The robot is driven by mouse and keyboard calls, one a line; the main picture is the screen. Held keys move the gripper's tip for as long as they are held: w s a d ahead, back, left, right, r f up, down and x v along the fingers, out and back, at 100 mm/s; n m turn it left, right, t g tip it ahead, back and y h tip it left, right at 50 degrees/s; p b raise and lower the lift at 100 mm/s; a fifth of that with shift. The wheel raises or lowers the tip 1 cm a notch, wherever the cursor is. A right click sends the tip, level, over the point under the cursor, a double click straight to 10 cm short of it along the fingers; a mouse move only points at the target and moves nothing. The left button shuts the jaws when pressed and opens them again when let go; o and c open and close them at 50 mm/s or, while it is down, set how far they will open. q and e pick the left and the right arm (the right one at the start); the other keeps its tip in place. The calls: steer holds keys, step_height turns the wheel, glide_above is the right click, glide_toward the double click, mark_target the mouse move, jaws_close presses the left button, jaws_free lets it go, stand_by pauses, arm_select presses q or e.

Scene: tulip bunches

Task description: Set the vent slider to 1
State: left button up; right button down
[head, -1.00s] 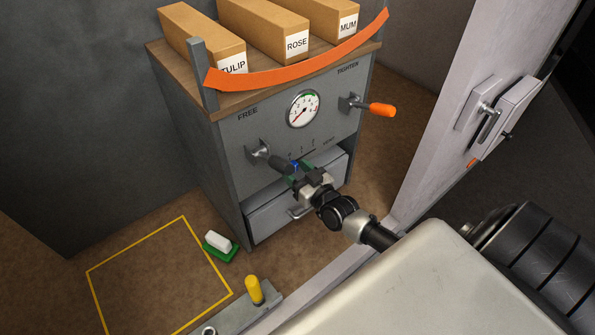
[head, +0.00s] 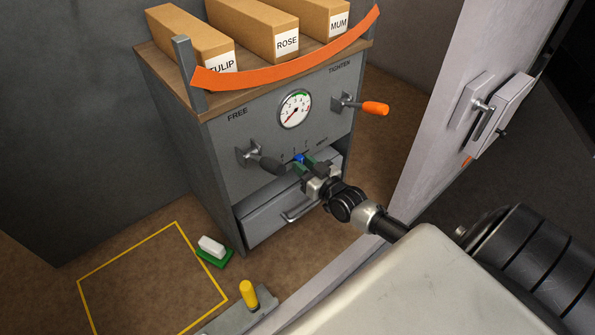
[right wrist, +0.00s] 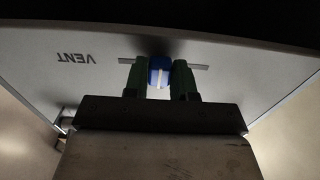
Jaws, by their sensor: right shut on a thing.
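The vent slider's blue knob (head: 299,158) stands out from a slot in the front of the grey cabinet (head: 222,160). It sits roughly below the middle of the small scale marks, whose digits are too small to read surely. My right gripper (head: 307,167) has its green fingers on either side of the knob and is shut on it. The right wrist view shows the blue knob (right wrist: 160,72) between the fingers, with the slot (right wrist: 198,66) running out on both sides and VENT upside down at left. My left gripper is not in view.
A dark-handled lever (head: 262,160) sticks out close left of my right gripper. An orange-handled lever (head: 372,107) is at upper right, beside a round gauge (head: 295,109). A drawer (head: 270,213) lies below. Labelled boxes (head: 270,32) stand on top behind an orange strip (head: 300,73).

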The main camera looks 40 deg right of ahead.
steer(key=c, duration=0.9)
jaws_free()
steer(key=shift+a, duration=0.35)
steer(key=shift+d, duration=0.1)
steer(key=s, duration=0.3)
steer(key=s+b, duration=0.1)
steer(key=s, duration=0.3)
steer(key=s+d, duration=0.1)
steer(key=s, duration=0.3)
steer(key=shift+w, duration=0.1)
